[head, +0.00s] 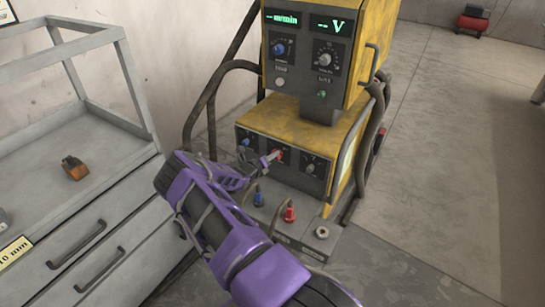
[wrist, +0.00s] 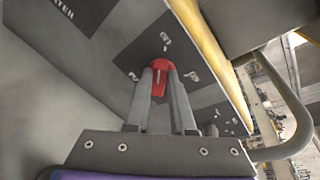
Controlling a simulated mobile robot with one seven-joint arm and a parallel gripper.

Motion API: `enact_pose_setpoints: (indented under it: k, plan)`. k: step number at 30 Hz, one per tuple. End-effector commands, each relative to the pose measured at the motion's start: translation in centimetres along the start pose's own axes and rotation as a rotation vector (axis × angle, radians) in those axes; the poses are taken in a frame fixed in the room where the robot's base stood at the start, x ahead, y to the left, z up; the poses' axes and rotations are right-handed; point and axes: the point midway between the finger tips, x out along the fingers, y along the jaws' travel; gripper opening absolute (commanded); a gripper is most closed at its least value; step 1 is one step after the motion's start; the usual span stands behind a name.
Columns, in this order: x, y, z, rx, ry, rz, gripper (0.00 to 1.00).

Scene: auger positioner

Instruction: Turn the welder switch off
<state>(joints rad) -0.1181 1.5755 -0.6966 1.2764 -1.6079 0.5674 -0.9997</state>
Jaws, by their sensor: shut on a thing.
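The yellow and grey welder (head: 300,125) stands in the middle of the head view. Its red switch knob (head: 277,155) is on the middle of the lower front panel. In the wrist view the red knob (wrist: 160,80) sits on a dark plate with small white labels around it. My gripper (head: 272,158) reaches the lower panel from the front left. In the wrist view my gripper's two fingers (wrist: 160,85) are closed around the knob's sides. The knob's pointer faces roughly down between the fingers in that view.
A grey frame cabinet (head: 100,170) with drawers stands close on the left, with an orange-brown object (head: 75,168) on it. Blue (head: 258,198) and red (head: 289,213) connectors stick up below the panel. A cable (head: 205,95) loops at the welder's left.

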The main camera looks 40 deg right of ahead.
Motion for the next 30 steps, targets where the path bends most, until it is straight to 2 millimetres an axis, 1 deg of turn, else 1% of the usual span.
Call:
enact_pose_setpoints:
  k: [16,17,18,21,30]
  plan:
    - [-0.02,0.08,-0.04,-0.024,0.005,-0.003,0.00]
    - [-0.02,0.08,-0.04,-0.024,0.005,-0.003,0.28]
    - [-0.02,0.08,-0.04,-0.024,0.004,-0.003,0.35]
    - [-0.01,0.07,-0.03,-0.023,0.004,-0.004,0.52]
    - [-0.11,0.03,0.02,-0.022,0.004,-0.004,0.52]
